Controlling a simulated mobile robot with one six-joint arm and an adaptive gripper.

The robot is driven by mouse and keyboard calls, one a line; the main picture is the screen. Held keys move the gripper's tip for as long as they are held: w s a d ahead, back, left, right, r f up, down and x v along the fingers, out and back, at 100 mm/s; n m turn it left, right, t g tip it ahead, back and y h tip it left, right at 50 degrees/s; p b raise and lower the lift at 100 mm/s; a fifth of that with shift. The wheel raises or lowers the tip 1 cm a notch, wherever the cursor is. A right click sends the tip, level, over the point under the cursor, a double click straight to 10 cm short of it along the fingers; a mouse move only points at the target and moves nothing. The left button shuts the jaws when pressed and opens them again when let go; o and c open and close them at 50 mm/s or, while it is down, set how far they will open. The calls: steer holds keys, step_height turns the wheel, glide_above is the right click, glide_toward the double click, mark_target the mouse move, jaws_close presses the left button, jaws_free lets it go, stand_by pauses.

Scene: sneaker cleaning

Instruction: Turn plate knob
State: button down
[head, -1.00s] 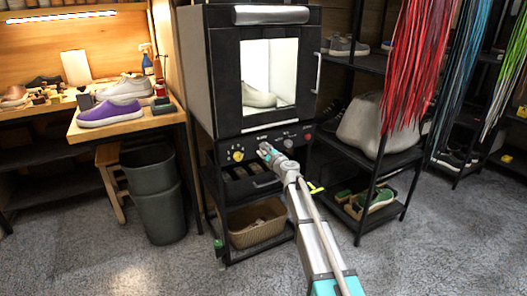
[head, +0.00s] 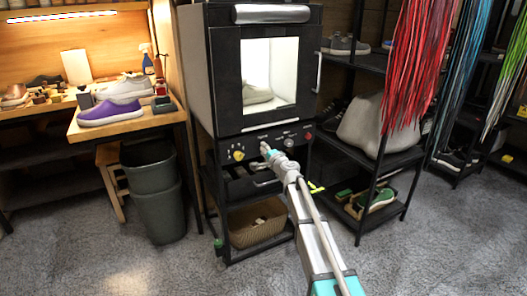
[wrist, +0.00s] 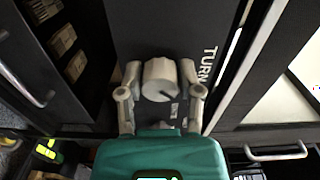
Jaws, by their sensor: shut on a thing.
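The plate knob (wrist: 160,82) is a pale grey round knob with a dark pointer line, on a black panel lettered "TURN" in the wrist view. My gripper (wrist: 160,73) has one finger on each side of it and is shut on it. In the head view my gripper (head: 266,150) is at the front panel below the window of the black cabinet (head: 223,80), and it hides the knob. Behind the lit window a pale shoe (head: 257,94) stands inside the cabinet.
The same panel carries a yellow knob (head: 238,155) to the left, a silver knob (head: 288,141) and a red button (head: 308,136) to the right. A wicker basket (head: 257,232) sits below. A dark bin (head: 160,205) stands left; shoe shelves stand right.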

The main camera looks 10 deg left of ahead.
steer(key=n, duration=0.7)
steer(key=shift+s+f, duration=0.15)
steer(key=shift+f, duration=0.05)
steer(key=n, duration=0.4)
steer(key=shift+n, duration=2)
steer(key=shift+c, duration=2.2)
jaws_free()
steer(key=shift+o, duration=0.9)
steer(key=shift+w+d, duration=0.1)
steer(key=shift+w, duration=0.1)
